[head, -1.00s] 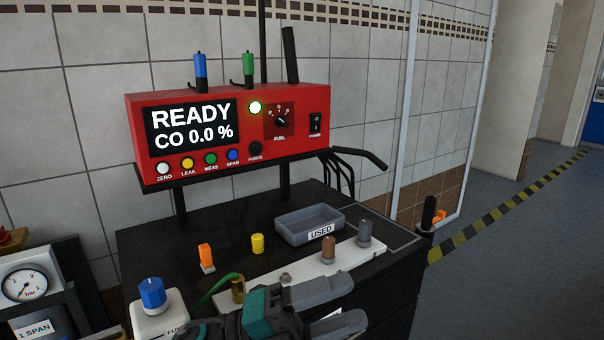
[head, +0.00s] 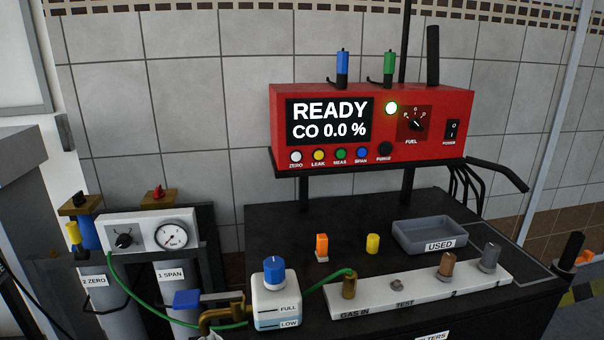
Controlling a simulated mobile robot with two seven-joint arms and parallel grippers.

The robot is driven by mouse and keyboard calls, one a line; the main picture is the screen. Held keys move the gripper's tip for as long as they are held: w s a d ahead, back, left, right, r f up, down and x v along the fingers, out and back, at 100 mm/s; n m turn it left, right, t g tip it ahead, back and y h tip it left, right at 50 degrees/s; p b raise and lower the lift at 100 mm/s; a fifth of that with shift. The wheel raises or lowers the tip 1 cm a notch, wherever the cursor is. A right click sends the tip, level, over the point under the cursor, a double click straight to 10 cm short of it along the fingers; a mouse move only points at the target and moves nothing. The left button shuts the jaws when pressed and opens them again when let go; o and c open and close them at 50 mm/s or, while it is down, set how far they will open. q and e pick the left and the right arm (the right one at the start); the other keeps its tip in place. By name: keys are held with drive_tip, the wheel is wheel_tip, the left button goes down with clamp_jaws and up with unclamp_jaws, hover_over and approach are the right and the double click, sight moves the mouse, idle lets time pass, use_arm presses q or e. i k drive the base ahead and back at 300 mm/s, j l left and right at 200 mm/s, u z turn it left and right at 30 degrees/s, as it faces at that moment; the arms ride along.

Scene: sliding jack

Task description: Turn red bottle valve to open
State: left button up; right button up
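The red bottle valve (head: 158,192) is a small red knob on a brass-coloured block, on top of the bottle labelled 1 SPAN (head: 171,276) at the left. The bottle's upper part is hidden behind a white regulator panel (head: 147,231) with a black knob and a round gauge (head: 174,235). The gauge needle is too small to read surely. The bottle labelled 2 ZERO (head: 94,281) stands to its left, with a black-topped valve (head: 79,199). Neither of my grippers shows in the head view, and nothing is touching the red valve.
A red analyser (head: 380,120) reads READY and CO 0.0 %. Below it, a black bench top holds a blue-capped jar (head: 275,305), a USED tray (head: 415,238) and a white GAS IN strip (head: 430,288). A blue-handled brass tap (head: 187,299) and green hose lie in front of the bottles.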

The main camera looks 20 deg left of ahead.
sight(157, 194)
drive_tip(key=u, duration=1.6)
drive_tip(key=k, duration=0.55)
drive_tip(key=k+z, duration=0.1)
drive_tip(key=z, duration=2.65)
drive_tip(key=k+j, duration=0.1)
drive_tip(key=j, duration=0.25)
drive_tip(key=k+j, duration=0.15)
drive_tip(key=j, duration=0.2)
drive_tip(key=k+j+z, duration=0.1)
drive_tip(key=j, duration=0.25)
drive_tip(key=k+j, duration=0.15)
drive_tip(key=j, duration=0.2)
drive_tip(key=k+j+z, duration=0.1)
drive_tip(key=j, duration=0.2)
